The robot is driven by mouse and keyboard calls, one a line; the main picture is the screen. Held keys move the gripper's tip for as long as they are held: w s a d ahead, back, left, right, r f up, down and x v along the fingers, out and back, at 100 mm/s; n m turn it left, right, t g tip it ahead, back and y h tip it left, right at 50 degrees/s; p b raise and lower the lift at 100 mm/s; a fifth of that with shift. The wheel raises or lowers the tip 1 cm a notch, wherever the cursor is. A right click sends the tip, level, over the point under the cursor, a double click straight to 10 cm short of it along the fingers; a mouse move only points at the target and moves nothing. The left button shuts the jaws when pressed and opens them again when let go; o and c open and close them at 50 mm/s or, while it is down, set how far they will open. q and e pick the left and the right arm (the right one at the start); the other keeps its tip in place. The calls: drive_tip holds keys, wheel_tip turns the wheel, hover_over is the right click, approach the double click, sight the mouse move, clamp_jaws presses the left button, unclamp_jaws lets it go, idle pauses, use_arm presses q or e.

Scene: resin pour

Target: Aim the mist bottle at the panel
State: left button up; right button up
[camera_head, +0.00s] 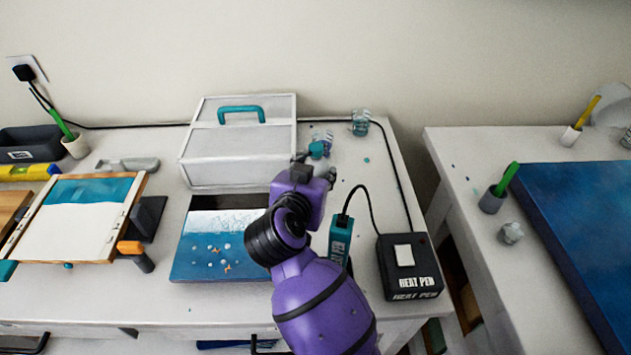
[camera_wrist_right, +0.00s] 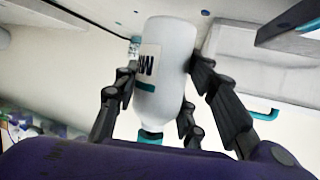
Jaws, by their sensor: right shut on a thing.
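My right gripper (camera_head: 314,168) is shut on the mist bottle, above the back of the table, beside the white box. In the right wrist view the mist bottle (camera_wrist_right: 167,70) is white with a dark-lettered label and teal parts, between the fingers of my right gripper (camera_wrist_right: 165,80). In the head view a teal piece (camera_head: 317,149) at the fingers looks like its head; the gripper hides the rest. A blue panel with white foam and small shells (camera_head: 212,243) lies flat, left of and nearer than the gripper. My left gripper is not in view.
A white box with a teal handle (camera_head: 238,150) stands behind the panel. A heat pen (camera_head: 341,238) and its corded control box (camera_head: 408,265) are at the right. A jar (camera_head: 361,122) stands behind. A framed panel (camera_head: 75,232) lies left; another table (camera_head: 470,200) is right.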

drive_tip(key=shift+f, duration=1.35)
drive_tip(key=shift+f, duration=0.1)
drive_tip(key=o, duration=1.4)
drive_tip(key=shift+f, duration=0.1)
drive_tip(key=shift+c, duration=0.2)
